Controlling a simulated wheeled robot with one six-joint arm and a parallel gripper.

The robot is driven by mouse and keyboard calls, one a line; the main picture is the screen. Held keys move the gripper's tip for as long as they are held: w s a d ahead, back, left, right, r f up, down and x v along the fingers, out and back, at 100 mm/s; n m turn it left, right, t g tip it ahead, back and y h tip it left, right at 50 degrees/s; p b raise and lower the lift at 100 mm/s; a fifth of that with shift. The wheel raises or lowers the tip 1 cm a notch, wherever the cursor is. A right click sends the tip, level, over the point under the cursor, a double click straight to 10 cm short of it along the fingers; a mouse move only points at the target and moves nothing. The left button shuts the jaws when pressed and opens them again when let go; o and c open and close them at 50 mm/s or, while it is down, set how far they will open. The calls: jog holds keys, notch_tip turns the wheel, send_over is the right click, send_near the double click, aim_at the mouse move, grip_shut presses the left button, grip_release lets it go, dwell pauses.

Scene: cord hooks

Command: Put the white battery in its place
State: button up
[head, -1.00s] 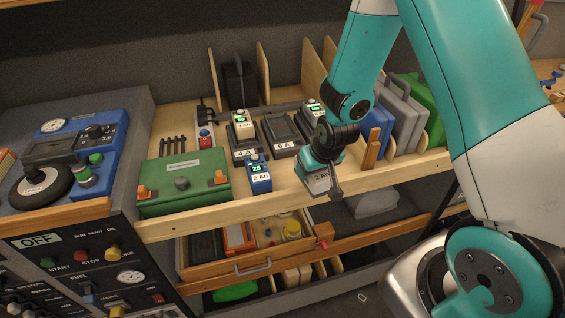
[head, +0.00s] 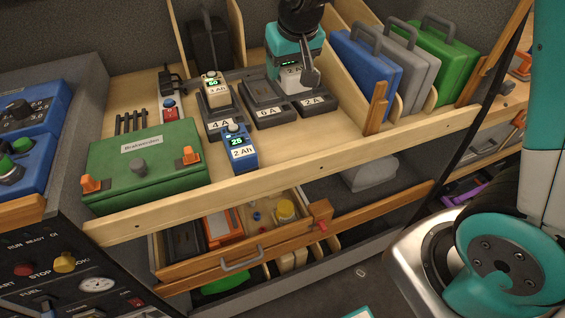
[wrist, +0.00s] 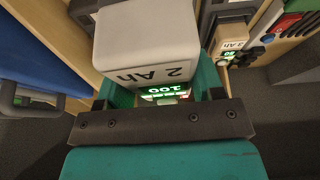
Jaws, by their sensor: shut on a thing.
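My gripper (head: 297,75) is shut on the white battery (head: 292,84), labelled 2 Ah. In the wrist view the white battery (wrist: 147,42) fills the upper middle, with a lit green display reading 100. In the head view it is at the charger marked 2 A (head: 315,102), the rightmost of three. The gripper and battery hide most of that charger, so I cannot tell whether the battery is seated in it. The charger marked 6 A (head: 266,100) looks empty. The charger marked 4 A (head: 220,124) carries a pale battery (head: 215,92) with a green display.
A blue battery (head: 239,148) marked 2 Ah stands in front of the chargers. A green box (head: 145,165) is at the left. Wooden dividers (head: 376,108) and blue, grey and green cases (head: 367,75) stand close on the right.

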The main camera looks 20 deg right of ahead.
jog(key=a+r+b, duration=0.1)
jog(key=s+r, duration=0.1)
jog(key=r, duration=0.1)
jog(key=s+a+r+b, duration=0.1)
jog(key=shift+s+a+r+b, duration=0.1)
jog(key=shift+a+r+b, duration=0.2)
jog(key=shift+a+r, duration=0.05)
jog(key=shift+s+f, duration=0.15)
jog(key=shift+f, duration=0.05)
notch_tip(320, 180, down, 19)
jog(key=shift+a+r+p, duration=0.1)
jog(key=shift+p, duration=0.25)
jog(key=shift+f, duration=0.2)
jog(key=o, duration=1.2)
jog(key=shift+r, duration=0.1)
jog(key=shift+r, duration=0.1)
